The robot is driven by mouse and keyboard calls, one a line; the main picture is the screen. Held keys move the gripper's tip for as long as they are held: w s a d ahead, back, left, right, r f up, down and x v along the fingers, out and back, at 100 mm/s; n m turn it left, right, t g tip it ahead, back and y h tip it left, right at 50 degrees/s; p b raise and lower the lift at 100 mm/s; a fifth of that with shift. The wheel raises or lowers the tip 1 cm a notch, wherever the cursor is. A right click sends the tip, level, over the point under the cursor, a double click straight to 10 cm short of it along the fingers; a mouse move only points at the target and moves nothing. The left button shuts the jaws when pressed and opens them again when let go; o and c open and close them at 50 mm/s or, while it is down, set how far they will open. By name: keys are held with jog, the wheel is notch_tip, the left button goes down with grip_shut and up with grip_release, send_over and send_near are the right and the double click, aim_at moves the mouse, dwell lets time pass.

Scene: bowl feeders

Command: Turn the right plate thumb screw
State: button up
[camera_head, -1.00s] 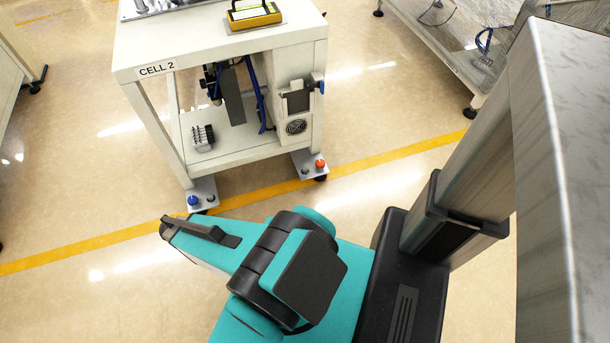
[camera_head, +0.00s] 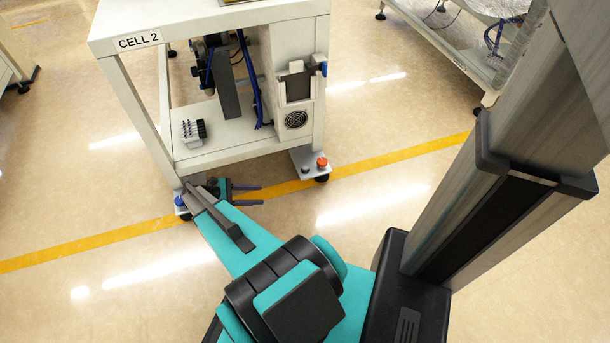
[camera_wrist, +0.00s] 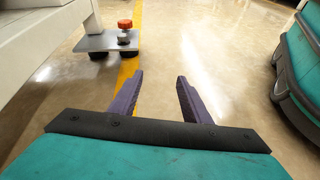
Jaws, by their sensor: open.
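The right plate thumb screw (camera_head: 322,161) has an orange-red knob. It stands on the right foot plate (camera_head: 309,168) of the cell 2 bench, beside a small dark fastener. In the wrist view the orange-red screw (camera_wrist: 125,27) stands upright on its plate (camera_wrist: 104,42), ahead and to the left of my fingers. My gripper (camera_head: 251,195) is low near the left foot of the bench, its fingers pointing right. In the wrist view my gripper (camera_wrist: 160,90) has two purple fingers spread apart with nothing between them. The screw is clear of the fingers.
The cell 2 bench (camera_head: 215,22) stands ahead, with a blue thumb screw (camera_head: 181,201) at its left foot, partly behind my arm. A connector block (camera_head: 193,131) sits on its lower shelf. Another table (camera_head: 444,45) stands at the right. The floor right of my gripper is clear.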

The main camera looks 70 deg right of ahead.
aim_at(305, 167)
jog(key=d+f+g+b, duration=0.1)
jog(key=d+b, duration=0.1)
jog(key=d, duration=0.3)
jog(key=d+f+g+b, duration=0.1)
jog(key=d+b, duration=0.2)
jog(key=d, duration=0.1)
jog(key=s+d+f+g+h+b, duration=0.1)
jog(key=d+b, duration=0.1)
jog(key=d, duration=0.3)
jog(key=shift+d+f+n+g+b, duration=0.3)
jog(key=shift+d+f, duration=0.05)
jog(key=shift+f, duration=0.05)
jog(key=shift+s+d+r, duration=0.15)
jog(key=shift+d, duration=0.3)
jog(key=x, duration=1.3)
jog(key=shift+s+d+r+p, duration=0.2)
jog(key=shift+s+r+p, duration=0.05)
jog(key=shift+s+p, duration=0.15)
jog(key=c, duration=1)
